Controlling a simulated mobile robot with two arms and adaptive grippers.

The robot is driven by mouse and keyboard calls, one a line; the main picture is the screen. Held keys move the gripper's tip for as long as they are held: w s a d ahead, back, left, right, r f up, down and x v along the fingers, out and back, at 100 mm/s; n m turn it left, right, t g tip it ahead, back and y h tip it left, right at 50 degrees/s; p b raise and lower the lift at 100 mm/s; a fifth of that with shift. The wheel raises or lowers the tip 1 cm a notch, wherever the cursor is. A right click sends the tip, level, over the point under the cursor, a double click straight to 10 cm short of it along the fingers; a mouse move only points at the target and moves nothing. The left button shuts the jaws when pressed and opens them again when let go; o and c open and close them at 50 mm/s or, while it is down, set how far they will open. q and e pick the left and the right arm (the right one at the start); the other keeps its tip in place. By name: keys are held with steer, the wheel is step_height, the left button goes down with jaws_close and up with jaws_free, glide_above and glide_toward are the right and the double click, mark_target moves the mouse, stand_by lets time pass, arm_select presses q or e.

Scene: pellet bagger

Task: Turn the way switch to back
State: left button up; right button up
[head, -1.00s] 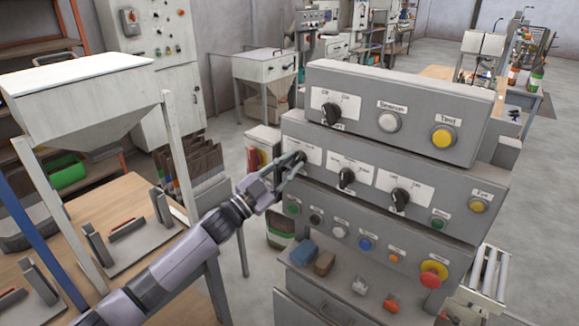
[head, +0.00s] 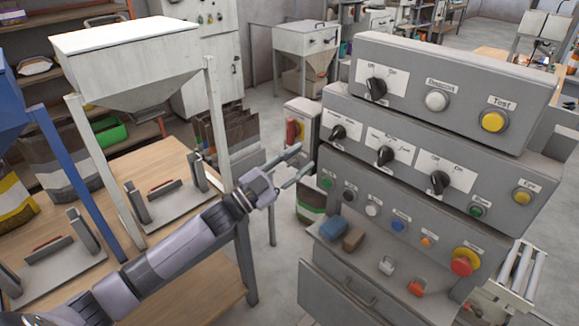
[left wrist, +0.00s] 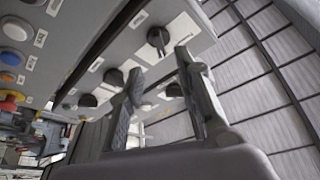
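The control panel (head: 350,178) carries black rotary switches on two tiers. On the middle tier are a left switch (head: 338,132), a centre switch (head: 385,155) and a right switch (head: 440,181); their small labels are too blurred to tell which is the way switch. The left switch's handle lies slanted, nearly sideways. My left gripper (head: 304,159) is open and empty, left of the left switch and apart from it. In the left wrist view its two fingers (left wrist: 158,63) stand apart, with black knobs beyond them. My right gripper is out of view.
The top tier has an off/on switch (head: 376,88), a white button (head: 437,101) and a yellow button (head: 493,121). A red emergency button (head: 466,261) sits low on the right. A box with a red handle (head: 293,130) stands behind my left gripper. A wooden table (head: 190,270) is at left.

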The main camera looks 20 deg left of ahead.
arm_select(q)
steer(key=shift+v, duration=1.35)
